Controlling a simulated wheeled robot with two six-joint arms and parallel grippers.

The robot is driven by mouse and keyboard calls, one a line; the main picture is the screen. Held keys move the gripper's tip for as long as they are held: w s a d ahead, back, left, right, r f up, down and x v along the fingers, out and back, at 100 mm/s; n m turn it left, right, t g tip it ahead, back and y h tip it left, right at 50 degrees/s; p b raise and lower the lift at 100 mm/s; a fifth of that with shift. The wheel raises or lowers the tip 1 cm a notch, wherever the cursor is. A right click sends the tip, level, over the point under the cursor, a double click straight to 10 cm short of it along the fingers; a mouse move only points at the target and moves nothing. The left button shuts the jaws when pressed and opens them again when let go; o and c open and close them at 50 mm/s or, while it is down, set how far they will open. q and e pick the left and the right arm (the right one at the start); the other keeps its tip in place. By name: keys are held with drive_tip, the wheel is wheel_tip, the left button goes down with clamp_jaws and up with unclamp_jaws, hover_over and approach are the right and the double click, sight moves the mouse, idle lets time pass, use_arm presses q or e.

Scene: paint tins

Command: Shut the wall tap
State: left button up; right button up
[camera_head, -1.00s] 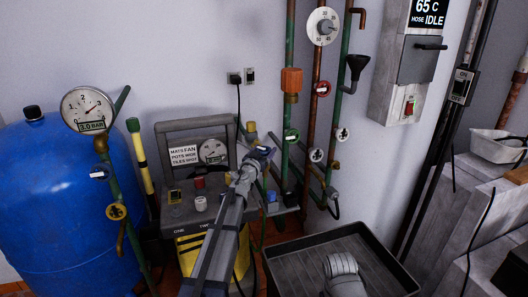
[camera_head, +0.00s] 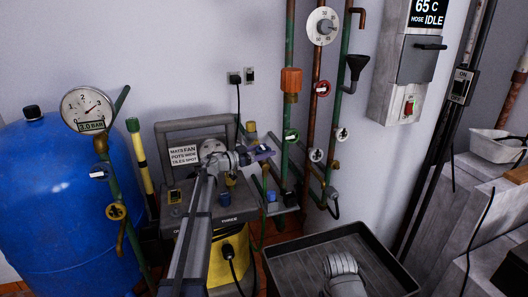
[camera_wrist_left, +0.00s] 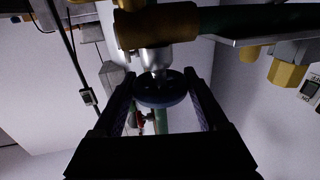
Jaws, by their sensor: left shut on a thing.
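The wall tap's round dark blue handwheel (camera_wrist_left: 162,92) sits on a metal stem below a brass fitting (camera_wrist_left: 150,27) in the left wrist view. My left gripper (camera_wrist_left: 155,80) has one finger on each side of the wheel and is shut on it. In the head view my left gripper (camera_head: 258,153) is at the low pipework, just above and behind the control box. There the wheel is mostly hidden by the fingers. My right gripper is not in view.
A blue tank (camera_head: 62,205) is at left. A dark tray (camera_head: 300,262) lies in front.

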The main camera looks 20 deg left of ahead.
sight(257, 152)
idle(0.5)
use_arm(q)
drive_tip(key=o, duration=1.3)
drive_tip(key=shift+v, duration=3.9)
drive_tip(key=shift+w+a, duration=0.1)
